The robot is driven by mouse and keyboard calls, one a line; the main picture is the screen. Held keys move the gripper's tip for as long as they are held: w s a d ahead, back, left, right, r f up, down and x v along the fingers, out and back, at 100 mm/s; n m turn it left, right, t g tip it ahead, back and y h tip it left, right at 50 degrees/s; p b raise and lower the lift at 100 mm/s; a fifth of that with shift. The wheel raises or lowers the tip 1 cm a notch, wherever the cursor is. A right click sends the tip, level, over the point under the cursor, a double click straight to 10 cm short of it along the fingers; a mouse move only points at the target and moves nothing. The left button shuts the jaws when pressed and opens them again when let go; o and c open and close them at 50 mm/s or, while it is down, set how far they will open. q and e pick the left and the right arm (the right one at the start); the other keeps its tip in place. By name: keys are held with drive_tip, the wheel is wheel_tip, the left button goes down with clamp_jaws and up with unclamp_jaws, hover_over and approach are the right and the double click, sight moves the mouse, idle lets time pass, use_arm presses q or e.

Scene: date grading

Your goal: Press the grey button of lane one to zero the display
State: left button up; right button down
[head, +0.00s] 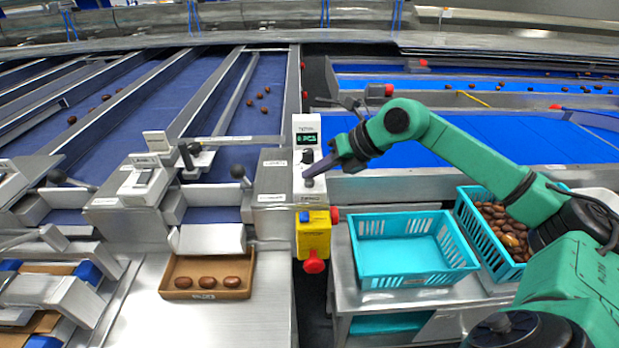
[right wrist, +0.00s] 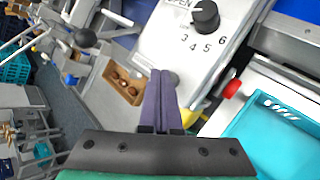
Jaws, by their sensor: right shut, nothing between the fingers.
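The white control box (head: 297,187) of the lane stands in the middle of the head view. Its small display (head: 307,139) shows green characters ending in PCS; the digit is too small to read surely. A black dial (right wrist: 205,16) marked OPEN and with numbers sits on its face. The round grey button (right wrist: 174,79) is just beside my fingertips in the right wrist view. My right gripper (head: 307,179) is shut and empty, its dark purple fingers pointing down at the box's lower part. Whether the tips touch the button I cannot tell. My left gripper is not in view.
A yellow box with a red knob (head: 314,265) hangs below the control box. A brown tray (head: 207,293) with three dates lies left. An empty turquoise crate (head: 365,285) and one holding dates (head: 470,222) stand right. Blue belts run behind.

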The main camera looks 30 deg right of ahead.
sight(314, 187)
drive_tip(key=shift+r+p, duration=0.35)
drive_tip(key=shift+r, duration=0.25)
drive_tip(key=shift+r, duration=0.1)
wheel_tip(314, 187, up, 5)
drive_tip(key=p, duration=0.4)
idle(0.6)
